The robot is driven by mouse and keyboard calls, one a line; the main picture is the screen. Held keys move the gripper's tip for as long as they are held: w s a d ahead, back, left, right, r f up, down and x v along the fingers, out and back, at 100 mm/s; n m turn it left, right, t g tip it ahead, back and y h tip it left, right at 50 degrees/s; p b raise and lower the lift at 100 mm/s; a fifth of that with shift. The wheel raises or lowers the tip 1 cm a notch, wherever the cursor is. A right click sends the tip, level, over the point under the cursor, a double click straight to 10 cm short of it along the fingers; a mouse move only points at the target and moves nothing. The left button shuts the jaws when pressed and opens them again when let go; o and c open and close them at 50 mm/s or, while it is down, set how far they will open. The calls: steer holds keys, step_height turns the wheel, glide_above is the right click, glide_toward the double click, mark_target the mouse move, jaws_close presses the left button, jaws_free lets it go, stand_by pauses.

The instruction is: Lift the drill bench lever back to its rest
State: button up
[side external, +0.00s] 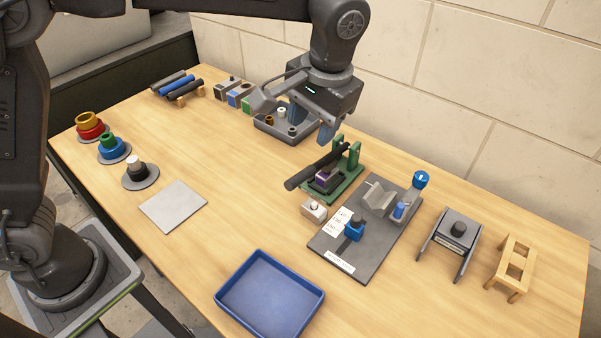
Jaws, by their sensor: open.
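The green drill bench (348,187) stands near the middle of the table, with two green uprights at its back right. Its black lever (312,172) runs from between the uprights down toward the lower left, sloping over a purple block (324,179) in the bench. The lever's thick free end hangs out past the bench at the left. My gripper (312,122) is open, pointing down with blue fingertips, above and behind the lever. It looks empty and apart from the lever. The lever's pivot is partly hidden by the uprights.
A grey tray (262,128) with small parts lies behind, under my gripper. A dark fixture board (345,262) with blue parts lies in front right of the bench. A small pale block (314,211) is close by. A blue tray (268,295) is at the front; bare table lies left.

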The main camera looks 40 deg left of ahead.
mark_target(300, 175)
steer(key=a+f, duration=0.1)
steer(key=f, duration=0.8)
steer(key=a+f, duration=0.1)
steer(key=f, duration=0.3)
steer(key=shift+a+f, duration=0.25)
steer(key=shift+a, duration=0.05)
steer(key=shift+c, duration=0.3)
jaws_close()
